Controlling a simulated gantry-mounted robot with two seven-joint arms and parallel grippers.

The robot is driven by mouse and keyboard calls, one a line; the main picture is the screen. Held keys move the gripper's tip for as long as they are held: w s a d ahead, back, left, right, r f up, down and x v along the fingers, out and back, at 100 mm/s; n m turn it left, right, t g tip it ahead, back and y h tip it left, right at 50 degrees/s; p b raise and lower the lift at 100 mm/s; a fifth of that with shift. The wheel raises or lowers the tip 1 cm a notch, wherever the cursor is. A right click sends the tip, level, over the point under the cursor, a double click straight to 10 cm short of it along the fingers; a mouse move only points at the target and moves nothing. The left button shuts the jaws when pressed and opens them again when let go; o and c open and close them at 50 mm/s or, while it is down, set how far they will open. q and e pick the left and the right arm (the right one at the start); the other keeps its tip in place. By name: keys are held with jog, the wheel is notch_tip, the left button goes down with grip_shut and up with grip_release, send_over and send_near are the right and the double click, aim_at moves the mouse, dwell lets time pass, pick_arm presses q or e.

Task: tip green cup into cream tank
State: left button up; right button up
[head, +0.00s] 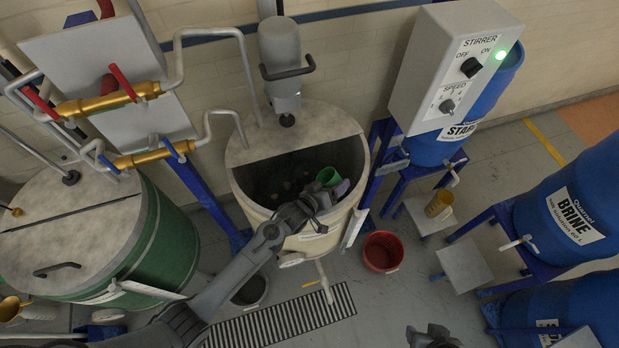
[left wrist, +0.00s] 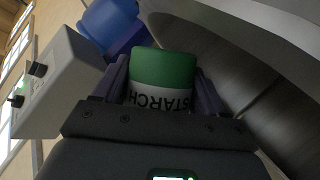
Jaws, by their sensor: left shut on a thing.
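The green cup (head: 327,176) is over the open front half of the cream tank (head: 337,229). My left gripper (head: 321,193) is shut on the cup, and its arm reaches over the tank's front rim. In the left wrist view the cup (left wrist: 164,70) sits between both fingers, and its white band reads STARCH. The cup looks tilted in the head view; its contents cannot be made out. The tank's inside is dark, with small pale flecks. My right gripper (head: 433,337) is at the bottom edge, partly cut off, its jaws unclear.
The stirrer control box (head: 455,70) shows a lit green lamp. The stirrer motor (head: 280,55) stands over the tank's closed back half. A green tank (head: 165,235) is at the left. A red bucket (head: 382,251) and a yellow jug (head: 439,204) are to the right.

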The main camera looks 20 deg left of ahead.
pick_arm(q)
jog(key=d+m+y+p, duration=0.1)
jog(key=d+r+m+p, duration=0.1)
jog(key=d+p, duration=0.1)
jog(key=shift+r+m+y, duration=0.1)
jog(key=shift+m+y, duration=0.2)
jog(key=shift+y, duration=0.1)
jog(key=shift+d+f+m+y, duration=0.2)
jog(key=shift+d+m+y, duration=0.2)
jog(key=shift+m, duration=0.1)
jog(key=shift+d+r+m+y+p, duration=0.35)
jog(key=shift+m+y+p, duration=0.15)
jog(key=shift+m+p, duration=0.1)
jog(key=shift+a, duration=0.1)
